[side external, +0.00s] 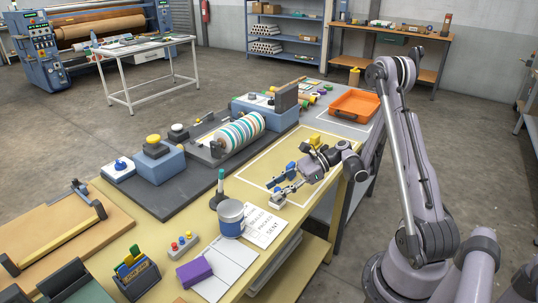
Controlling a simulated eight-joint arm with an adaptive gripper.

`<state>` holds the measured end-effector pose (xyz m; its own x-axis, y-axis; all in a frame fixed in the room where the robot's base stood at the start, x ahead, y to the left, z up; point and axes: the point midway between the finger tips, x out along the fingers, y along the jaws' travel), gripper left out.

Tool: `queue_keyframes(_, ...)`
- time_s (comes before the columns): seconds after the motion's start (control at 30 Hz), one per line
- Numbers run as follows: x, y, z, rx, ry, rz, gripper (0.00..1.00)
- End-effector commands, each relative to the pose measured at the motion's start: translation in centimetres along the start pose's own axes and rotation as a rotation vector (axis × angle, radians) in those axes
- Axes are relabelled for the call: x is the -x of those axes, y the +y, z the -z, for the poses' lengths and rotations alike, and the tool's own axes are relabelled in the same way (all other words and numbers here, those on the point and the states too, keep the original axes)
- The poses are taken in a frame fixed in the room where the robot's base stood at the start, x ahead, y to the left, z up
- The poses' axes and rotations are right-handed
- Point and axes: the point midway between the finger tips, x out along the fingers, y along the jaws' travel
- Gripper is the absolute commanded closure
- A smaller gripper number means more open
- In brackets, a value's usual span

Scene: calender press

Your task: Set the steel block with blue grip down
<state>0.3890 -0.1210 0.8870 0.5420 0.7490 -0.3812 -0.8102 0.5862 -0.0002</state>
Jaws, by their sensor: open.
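A small light-grey steel block (279,200) is at the fingertips of my gripper (284,191), over the front edge of the white-outlined area on the yellow bench. Blue parts (278,178) show right above it; at this size I cannot tell whether they are its grip or part of my gripper. My gripper reaches in from the right, low over the bench, with its fingers apart. Whether the fingers touch the block, and whether its underside rests on the bench, is too small to tell.
A white-outlined area (262,172) surrounds the gripper. A blue-grey tin (230,218) and a printed sheet (264,226) lie to the left front. A striped roller (240,132) stands behind on a dark base. A yellow block (314,139) and an orange tray (355,105) are farther back.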

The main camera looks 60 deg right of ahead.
Motion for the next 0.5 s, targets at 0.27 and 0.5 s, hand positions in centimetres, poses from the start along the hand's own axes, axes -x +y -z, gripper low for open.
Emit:
queue_keyframes(0.27,3.7,-0.1,0.0,-0.002,0.001,0.005,0.59)
queue_keyframes(0.5,8.4,0.0,0.0,-0.002,0.000,0.005,0.59)
